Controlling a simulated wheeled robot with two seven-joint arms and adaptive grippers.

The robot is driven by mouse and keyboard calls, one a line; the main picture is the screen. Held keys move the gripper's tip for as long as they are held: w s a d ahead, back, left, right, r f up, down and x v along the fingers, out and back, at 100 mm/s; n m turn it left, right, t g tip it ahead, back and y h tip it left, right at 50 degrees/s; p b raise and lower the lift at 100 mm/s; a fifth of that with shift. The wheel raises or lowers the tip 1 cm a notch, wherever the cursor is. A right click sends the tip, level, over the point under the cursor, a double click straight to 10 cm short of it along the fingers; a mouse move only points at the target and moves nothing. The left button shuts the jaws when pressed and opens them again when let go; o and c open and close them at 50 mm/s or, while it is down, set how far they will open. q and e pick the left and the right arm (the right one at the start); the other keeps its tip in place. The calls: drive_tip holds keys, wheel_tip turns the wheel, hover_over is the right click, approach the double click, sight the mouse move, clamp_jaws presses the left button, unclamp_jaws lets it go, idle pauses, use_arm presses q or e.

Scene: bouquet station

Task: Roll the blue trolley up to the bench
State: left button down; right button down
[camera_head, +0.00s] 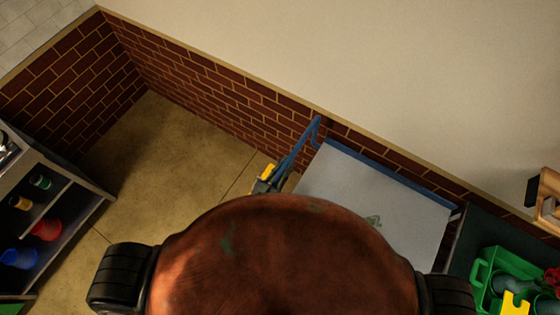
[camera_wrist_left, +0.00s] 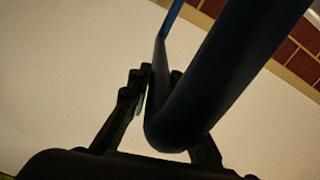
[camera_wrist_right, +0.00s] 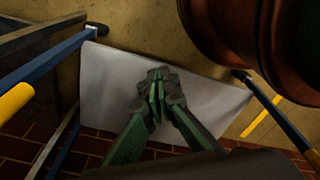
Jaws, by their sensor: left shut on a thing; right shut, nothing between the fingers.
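The blue trolley has a pale grey deck (camera_head: 345,185) with a blue edge and stands along the wall in the head view. Its blue handle (camera_head: 312,132) rises at the left end. My left gripper (camera_head: 272,181) is at this handle, shut on it. The left wrist view shows the handle bar (camera_wrist_left: 215,85) running between the fingers. My right gripper (camera_wrist_right: 158,85) is shut and empty, in front of the pale deck (camera_wrist_right: 105,85) in the right wrist view. The dark bench (camera_head: 470,230) is at the right, close to the deck's right end. My own body hides the near side of the trolley.
A green crate (camera_head: 484,272) sits on the bench at the right, with a yellow item and red flowers. A shelf unit (camera_head: 75,215) with coloured pots stands at the left. A brick-faced wall (camera_head: 200,85) runs behind the trolley. The floor (camera_head: 165,165) between shelf and trolley is clear.

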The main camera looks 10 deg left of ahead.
sight(275, 184)
use_arm(q)
drive_tip(key=c, duration=1.8)
unclamp_jaws()
drive_tip(key=shift+s+d, duration=0.15)
drive_tip(key=shift+d, duration=0.15)
drive_tip(key=shift+o, duration=0.2)
drive_tip(key=shift+a, duration=0.1)
drive_tip(key=shift+s+a+f, duration=0.1)
drive_tip(key=shift+s+a, duration=0.05)
drive_tip(key=shift+s, duration=0.05)
drive_tip(key=v, duration=1.1)
drive_tip(key=shift+s+a, duration=0.1)
drive_tip(key=shift+s, duration=0.15)
drive_tip(key=shift+s, duration=0.1)
